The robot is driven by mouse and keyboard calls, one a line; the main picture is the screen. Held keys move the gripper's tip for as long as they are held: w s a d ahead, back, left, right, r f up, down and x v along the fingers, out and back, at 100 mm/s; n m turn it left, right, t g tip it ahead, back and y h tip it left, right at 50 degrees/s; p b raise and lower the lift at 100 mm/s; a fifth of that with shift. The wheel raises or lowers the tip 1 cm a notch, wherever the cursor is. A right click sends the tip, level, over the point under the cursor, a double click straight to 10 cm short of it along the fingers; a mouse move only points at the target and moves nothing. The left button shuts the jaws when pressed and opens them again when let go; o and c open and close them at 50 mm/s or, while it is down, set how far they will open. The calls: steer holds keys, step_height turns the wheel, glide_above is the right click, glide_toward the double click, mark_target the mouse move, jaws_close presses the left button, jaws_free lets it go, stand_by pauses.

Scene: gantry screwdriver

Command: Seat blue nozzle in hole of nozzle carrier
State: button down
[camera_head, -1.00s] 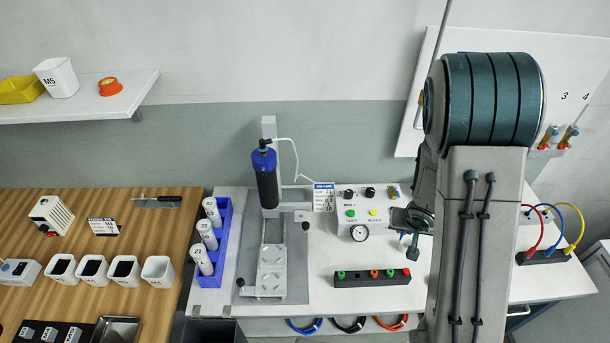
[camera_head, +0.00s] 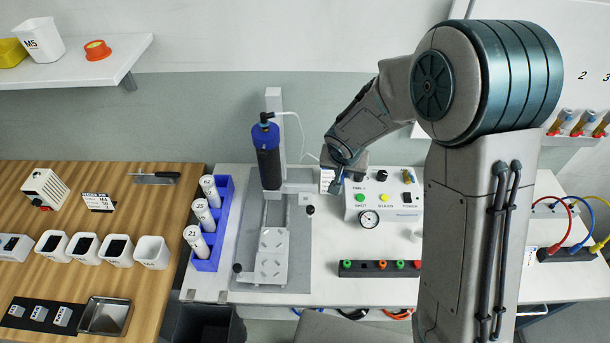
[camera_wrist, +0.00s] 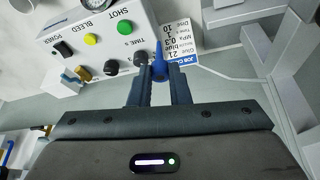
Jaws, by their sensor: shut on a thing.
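The blue nozzle (camera_wrist: 159,66) is a slim cone in the wrist view, its narrow tip pointing up in the picture. My gripper (camera_wrist: 159,80) is shut on its wider end. In the head view my gripper (camera_head: 337,184) hangs between the dispensing stand and the control box, and the nozzle is too small there to make out clearly. The nozzle carrier (camera_head: 380,271) is a black bar on the white bench, in front of the control box. It holds green, orange and red nozzles, with a gap between the left green and the orange one. My gripper is above and behind the carrier.
The control box (camera_head: 390,212) with buttons and a gauge is close to my gripper. The job card (camera_wrist: 180,45) shows beside the nozzle. The dispensing stand (camera_head: 273,110) rises to the left, beside a blue cartridge rack (camera_head: 208,263).

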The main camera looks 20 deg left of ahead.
steer(key=s+a+r+b, duration=0.2)
steer(key=s+a, duration=0.2)
steer(key=a, duration=0.5)
step_height(320, 180, down, 6)
steer(key=shift+a+r+b, duration=0.15)
steer(key=shift+r+b, duration=0.05)
steer(key=shift+b, duration=0.8)
steer(key=shift+s+b, duration=0.15)
steer(key=shift+b, duration=0.4)
steer(key=shift+b, duration=0.9)
stand_by(1.0)
steer(key=shift+f+b, duration=2.15)
steer(key=shift+b, duration=0.45)
steer(key=c, duration=1.3)
jaws_free()
